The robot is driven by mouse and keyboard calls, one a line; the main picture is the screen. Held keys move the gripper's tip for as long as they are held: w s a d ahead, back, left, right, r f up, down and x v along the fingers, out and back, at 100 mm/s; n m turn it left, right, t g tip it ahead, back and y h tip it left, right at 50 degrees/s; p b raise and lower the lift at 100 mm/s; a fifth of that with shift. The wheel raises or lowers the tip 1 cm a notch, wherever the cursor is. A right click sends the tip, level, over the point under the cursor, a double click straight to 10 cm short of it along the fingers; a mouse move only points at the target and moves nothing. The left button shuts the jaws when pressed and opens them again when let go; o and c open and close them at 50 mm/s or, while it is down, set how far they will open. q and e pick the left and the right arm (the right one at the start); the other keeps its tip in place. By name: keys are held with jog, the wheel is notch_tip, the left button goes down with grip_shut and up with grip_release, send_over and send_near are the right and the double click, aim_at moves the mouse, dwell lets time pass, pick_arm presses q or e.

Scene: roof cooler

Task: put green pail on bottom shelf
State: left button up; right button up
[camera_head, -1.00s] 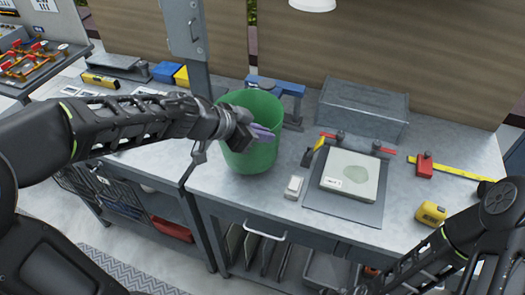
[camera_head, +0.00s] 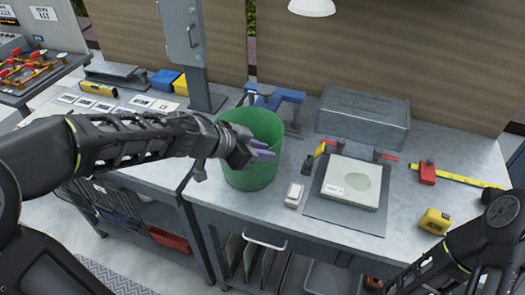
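The green pail (camera_head: 262,127) stands upright on the grey metal workbench, left of its middle. My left gripper (camera_head: 262,151) is in front of the pail's near side, level with its upper part. Its purple-grey fingers overlap the pail in the picture, and the wrist hides part of the rim. I cannot tell whether the fingers touch the pail or how far they are apart. My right arm comes in at the lower right, but its gripper is out of the picture. Under the bench top is a lower shelf area with a red item (camera_head: 169,240) on the left.
Right of the pail are a small white block (camera_head: 294,194), a pale slab (camera_head: 350,183) on a dark plate, a yellow tape measure (camera_head: 435,221) and a red-and-yellow tape (camera_head: 427,172). A grey metal box (camera_head: 362,115) and blue clamp (camera_head: 275,97) stand behind. A grey post rises at left.

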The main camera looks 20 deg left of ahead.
pick_arm(q)
jog(key=shift+o, duration=0.8)
jog(key=shift+r, duration=0.15)
